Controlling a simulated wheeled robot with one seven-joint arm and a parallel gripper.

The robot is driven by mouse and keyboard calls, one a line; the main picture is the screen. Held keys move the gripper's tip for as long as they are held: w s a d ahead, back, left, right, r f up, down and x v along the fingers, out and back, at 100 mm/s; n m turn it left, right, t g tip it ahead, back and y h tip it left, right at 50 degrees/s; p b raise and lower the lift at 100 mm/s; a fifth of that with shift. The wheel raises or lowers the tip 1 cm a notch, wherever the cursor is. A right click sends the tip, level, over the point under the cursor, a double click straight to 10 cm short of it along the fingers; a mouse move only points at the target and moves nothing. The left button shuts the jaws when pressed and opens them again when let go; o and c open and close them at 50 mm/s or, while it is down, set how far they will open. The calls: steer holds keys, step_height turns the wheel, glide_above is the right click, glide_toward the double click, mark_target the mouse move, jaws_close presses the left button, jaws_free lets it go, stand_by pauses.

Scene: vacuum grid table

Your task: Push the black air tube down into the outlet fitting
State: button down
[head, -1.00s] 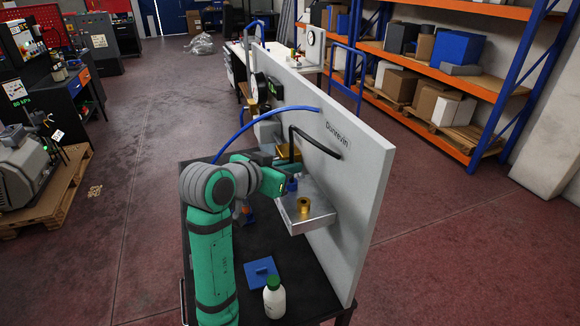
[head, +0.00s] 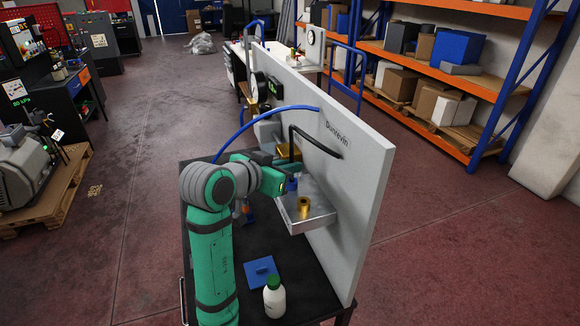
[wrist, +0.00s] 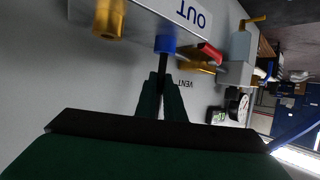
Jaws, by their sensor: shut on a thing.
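The black air tube (head: 315,143) comes out of the white panel and bends down to my gripper in the head view. My gripper (wrist: 162,92) is shut on the tube in the wrist view. The tube (wrist: 162,66) runs from the fingertips to the blue outlet fitting (wrist: 165,43) and appears to meet its collar; how deep it sits cannot be told. The fitting is on the metal block (wrist: 150,8) marked OUT. In the head view the fitting (head: 291,185) is beside my gripper, which partly hides this area.
A brass fitting (head: 303,207) stands on the block near the blue one. A red lever (wrist: 209,52) is close to the fitting. A blue tube (head: 265,113) arches above my arm. A white bottle (head: 274,301) and a blue plate (head: 261,271) are on the black table.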

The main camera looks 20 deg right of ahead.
steer(key=shift+f, duration=0.55)
steer(key=c, duration=1.8)
jaws_free()
